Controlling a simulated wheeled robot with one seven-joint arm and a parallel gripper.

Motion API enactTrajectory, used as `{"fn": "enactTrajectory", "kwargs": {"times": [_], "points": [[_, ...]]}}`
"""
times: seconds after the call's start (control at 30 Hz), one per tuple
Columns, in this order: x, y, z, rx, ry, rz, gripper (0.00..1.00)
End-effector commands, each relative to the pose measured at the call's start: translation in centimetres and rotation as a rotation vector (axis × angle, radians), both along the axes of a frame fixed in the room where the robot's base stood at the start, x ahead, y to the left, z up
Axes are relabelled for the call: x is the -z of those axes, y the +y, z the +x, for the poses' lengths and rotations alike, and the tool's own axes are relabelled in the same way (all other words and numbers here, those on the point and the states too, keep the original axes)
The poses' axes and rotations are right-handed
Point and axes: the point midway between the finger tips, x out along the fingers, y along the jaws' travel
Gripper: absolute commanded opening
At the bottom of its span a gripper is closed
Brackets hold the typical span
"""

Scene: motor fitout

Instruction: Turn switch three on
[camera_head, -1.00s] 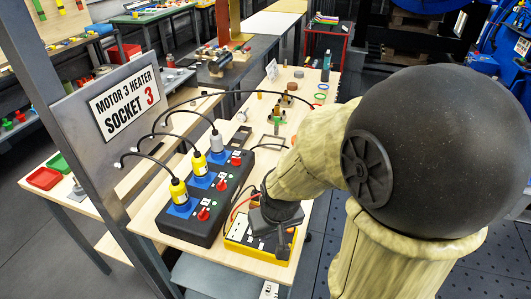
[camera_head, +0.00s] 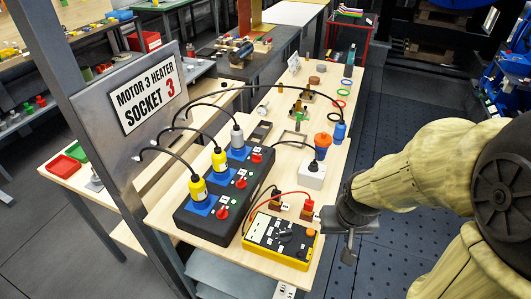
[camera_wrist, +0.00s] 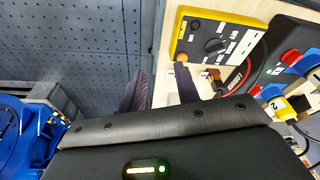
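A black socket box (camera_head: 205,228) lies on the wooden bench with three plugs in blue sockets and three red switches: near (camera_head: 222,212), middle (camera_head: 240,182) and far (camera_head: 256,157). Their number labels are too small for me to read in the head view. A sign reading "Motor 3 heater socket 3" (camera_head: 148,95) stands to the left. In the wrist view one red switch (camera_wrist: 290,57) shows at the right, with a yellow plug marked 2 (camera_wrist: 276,104). My gripper (camera_head: 349,248) is open and empty, right of the box, beyond the bench's right edge. Its two fingers are apart in the wrist view (camera_wrist: 160,88).
Black cables arch over the box from the sign's post. Small parts cover the far bench. The floor at right is clear.

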Motion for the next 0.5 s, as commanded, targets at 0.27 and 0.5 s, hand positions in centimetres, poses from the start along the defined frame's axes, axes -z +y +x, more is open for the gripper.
{"fn": "enactTrajectory", "kwargs": {"times": [0.27,0.5], "points": [[-0.1,0.1,0.6,-0.024,0.005,-0.006,0.32],[0.1,2.0,5.6,-0.264,0.051,-0.030,0.32]]}}
